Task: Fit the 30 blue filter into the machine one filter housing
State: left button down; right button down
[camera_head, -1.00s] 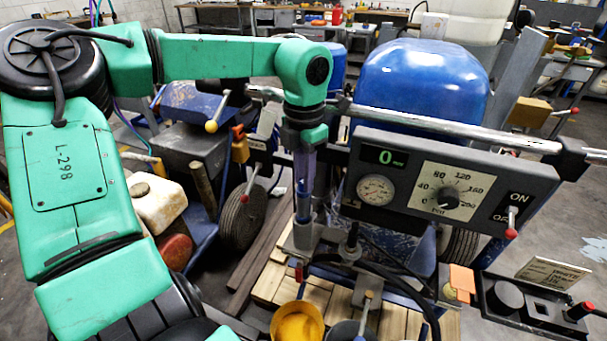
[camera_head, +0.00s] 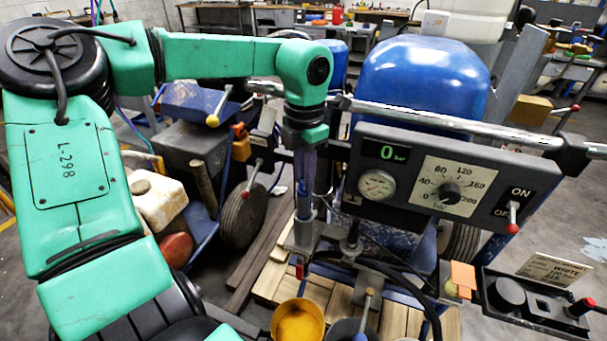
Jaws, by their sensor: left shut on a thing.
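My left gripper (camera_head: 304,160) points straight down in front of the machine, left of the gauge panel. It is shut on a slim blue filter (camera_head: 304,200), which hangs upright below the fingers. The filter's lower end meets the top of a grey metal filter housing (camera_head: 302,238). I cannot tell how deep the filter sits in it. My right gripper is not in view.
The control panel (camera_head: 445,185), with a gauge, a dial and an ON/OFF lever, is close on the right. A chrome handlebar (camera_head: 440,117) runs behind my wrist. A yellow paint bucket (camera_head: 297,322) and dark hoses are below. A blue tank (camera_head: 420,85) stands behind.

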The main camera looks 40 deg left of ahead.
pick_arm(q)
jog(key=shift+a+f, duration=0.1)
jog(key=shift+f, duration=0.15)
jog(key=shift+r, duration=0.2)
